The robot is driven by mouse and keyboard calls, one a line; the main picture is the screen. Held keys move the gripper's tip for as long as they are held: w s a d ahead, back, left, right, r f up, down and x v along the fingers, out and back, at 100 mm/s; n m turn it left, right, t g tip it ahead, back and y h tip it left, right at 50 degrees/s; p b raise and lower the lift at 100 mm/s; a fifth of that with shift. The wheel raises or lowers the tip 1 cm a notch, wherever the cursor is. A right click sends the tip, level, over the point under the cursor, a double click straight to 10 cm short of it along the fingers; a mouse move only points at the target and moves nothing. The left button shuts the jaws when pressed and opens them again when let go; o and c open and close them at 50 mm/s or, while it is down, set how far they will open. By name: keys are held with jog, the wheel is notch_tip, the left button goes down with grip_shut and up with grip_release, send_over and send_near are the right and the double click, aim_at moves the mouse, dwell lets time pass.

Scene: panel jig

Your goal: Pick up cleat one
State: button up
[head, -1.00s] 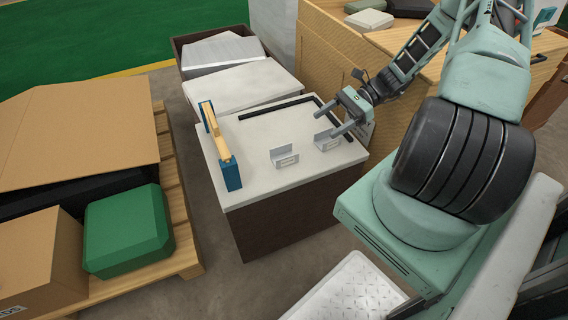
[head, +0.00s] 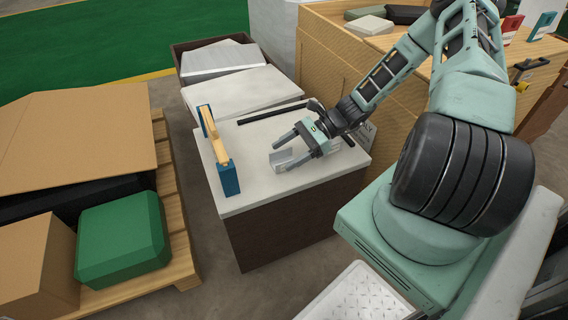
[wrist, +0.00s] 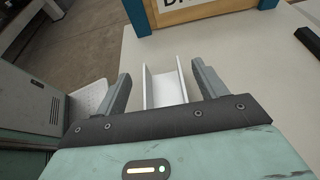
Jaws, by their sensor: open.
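A small grey channel-shaped cleat (head: 282,157) stands on the white worktop. In the wrist view the cleat (wrist: 165,87) shows as an open channel with two upright walls, between my two fingers and apart from both. My gripper (head: 281,154) is open around it, low over the worktop; its fingers also show in the wrist view (wrist: 161,72). A second grey cleat (head: 335,145) is largely hidden behind my gripper. I cannot read which cleat is number one.
A wooden panel in blue end posts (head: 217,150) stands at the left of the worktop (head: 240,195). A black strip (head: 272,113) lies along the back. Cartons and a green case (head: 122,238) sit on a pallet at left.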

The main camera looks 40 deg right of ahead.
aim_at(279, 158)
jog(key=shift+x, duration=1.6)
jog(key=shift+d, duration=0.1)
jog(key=shift+c, duration=0.3)
jog(key=c, duration=1)
jog(key=shift+c, duration=0.2)
